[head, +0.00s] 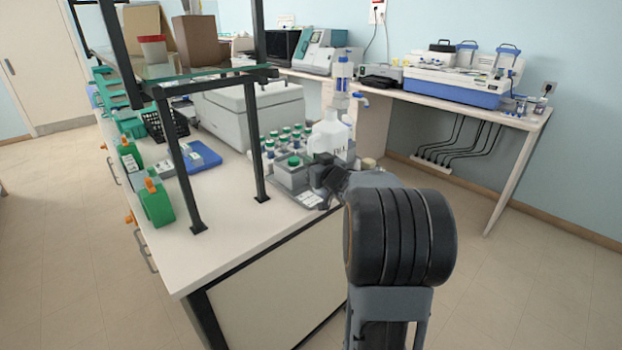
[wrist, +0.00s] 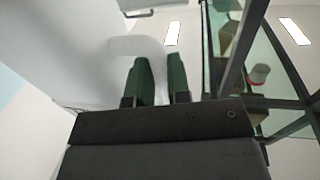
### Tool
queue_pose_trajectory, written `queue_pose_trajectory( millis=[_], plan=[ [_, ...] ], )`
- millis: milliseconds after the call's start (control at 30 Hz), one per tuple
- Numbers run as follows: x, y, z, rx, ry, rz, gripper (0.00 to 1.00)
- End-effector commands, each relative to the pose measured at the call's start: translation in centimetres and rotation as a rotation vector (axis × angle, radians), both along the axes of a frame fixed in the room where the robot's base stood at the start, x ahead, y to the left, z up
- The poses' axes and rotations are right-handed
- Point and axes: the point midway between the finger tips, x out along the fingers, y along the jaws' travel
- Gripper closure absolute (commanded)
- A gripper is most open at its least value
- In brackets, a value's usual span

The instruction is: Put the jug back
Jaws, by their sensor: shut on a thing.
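The white jug (head: 328,140) is at the right end of the bench in the head view, near my gripper (head: 326,172). In the wrist view the jug (wrist: 85,50) fills the left side, very close. Its curved white handle runs between the two green fingers of my gripper (wrist: 161,78), which are shut on it. The jug looks upright. Its base is hidden behind my gripper and nearby items, so I cannot tell whether it touches the bench.
Green-capped bottles (head: 285,140) crowd the bench left of the jug. A dispenser with a blue-and-white top (head: 342,75) rises behind it. A black-framed glass shelf (head: 205,73) stands left. The bench's front left surface (head: 215,250) is clear.

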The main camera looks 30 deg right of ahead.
Motion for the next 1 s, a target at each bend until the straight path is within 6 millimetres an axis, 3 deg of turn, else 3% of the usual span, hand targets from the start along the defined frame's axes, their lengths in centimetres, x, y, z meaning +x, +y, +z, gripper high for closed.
queue_pose_trajectory(
  millis=[433, 700, 1000],
  plan=[
    [1.9, -0.6, -2.3, -0.003, -0.003, 0.005, 1.00],
    [2.0, -0.6, -5.4, -0.002, -0.002, 0.004, 1.00],
    [2.0, -0.6, -5.4, -0.003, -0.004, 0.003, 1.00]
  ],
)
